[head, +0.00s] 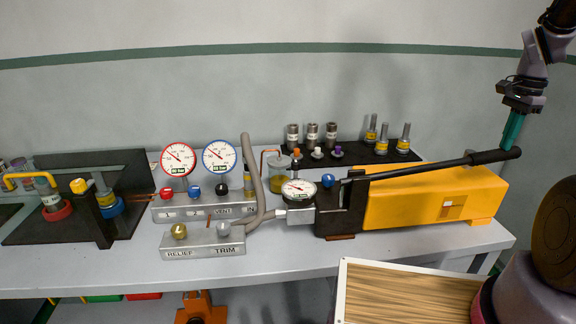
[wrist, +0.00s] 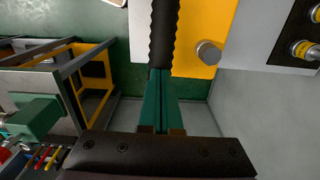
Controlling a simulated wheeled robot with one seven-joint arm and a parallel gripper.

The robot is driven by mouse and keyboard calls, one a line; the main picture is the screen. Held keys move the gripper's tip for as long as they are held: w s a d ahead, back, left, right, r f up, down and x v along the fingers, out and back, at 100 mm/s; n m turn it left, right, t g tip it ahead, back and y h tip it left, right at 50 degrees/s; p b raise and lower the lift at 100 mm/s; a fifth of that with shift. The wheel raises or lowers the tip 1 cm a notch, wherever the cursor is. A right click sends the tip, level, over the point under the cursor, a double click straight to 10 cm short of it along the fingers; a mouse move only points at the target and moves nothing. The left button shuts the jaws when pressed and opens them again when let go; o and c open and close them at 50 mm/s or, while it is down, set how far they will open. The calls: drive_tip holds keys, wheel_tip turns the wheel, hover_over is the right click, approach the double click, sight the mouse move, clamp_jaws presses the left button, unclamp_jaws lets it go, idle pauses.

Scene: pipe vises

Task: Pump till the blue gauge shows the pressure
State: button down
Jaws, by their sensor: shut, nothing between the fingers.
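The blue-rimmed gauge (head: 219,156) stands upright on the manifold block, its needle pointing to the upper left; I cannot read its value. The hand pump has a yellow body (head: 400,203) at the right of the bench. Its long black lever (head: 420,170) rises slightly to the right and ends in a black grip (head: 497,156). My gripper (head: 509,146) is shut and empty, pointing down at the grip's end. In the wrist view, the teal fingers (wrist: 161,78) meet at the ridged grip (wrist: 164,32); I cannot tell whether they touch it.
A red-rimmed gauge (head: 178,159) stands left of the blue one. Red, blue and black knobs line the manifold (head: 205,212); the RELIEF and TRIM block (head: 203,243) is in front. A small dial (head: 298,189) sits by the pump. Fittings stand on a black mat (head: 350,153) behind it.

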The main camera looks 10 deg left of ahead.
sight(503, 155)
drive_tip(key=shift+d+f, duration=0.1)
drive_tip(key=shift+f, duration=0.9)
drive_tip(key=shift+w+d+f, duration=0.1)
drive_tip(key=shift+d+f, duration=0.1)
drive_tip(key=shift+f, duration=1.1)
drive_tip(key=r, duration=0.7)
drive_tip(key=shift+a+r, duration=0.1)
drive_tip(key=shift+a, duration=0.3)
wheel_tip(503, 155, up, 7)
drive_tip(key=a, duration=0.2)
drive_tip(key=shift+s, duration=0.45)
